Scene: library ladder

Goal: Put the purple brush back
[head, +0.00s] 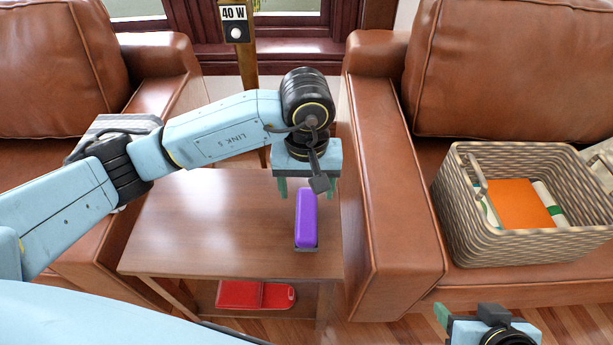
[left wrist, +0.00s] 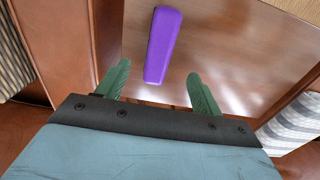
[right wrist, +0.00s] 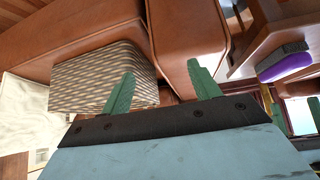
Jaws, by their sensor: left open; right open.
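The purple brush (head: 306,218) lies on the top of the small wooden side table (head: 230,215), near its right edge. It also shows in the left wrist view (left wrist: 163,45) and at the upper right of the right wrist view (right wrist: 285,65), where a grey underside is visible. My left gripper (head: 297,190) is open and empty above the table, just behind the brush in the head view. In the left wrist view the brush lies beyond and between its fingertips (left wrist: 157,85), apart from them. My right gripper (head: 440,314) is open and empty at the lower right; its fingers (right wrist: 160,85) show in the right wrist view.
A red object (head: 255,295) lies on the table's lower shelf. A woven basket (head: 540,245) with an orange book (head: 524,204) stands on the right leather armchair (head: 510,70). Armchairs flank the table closely. A wooden post (head: 247,65) with a "40 W" sign stands behind it.

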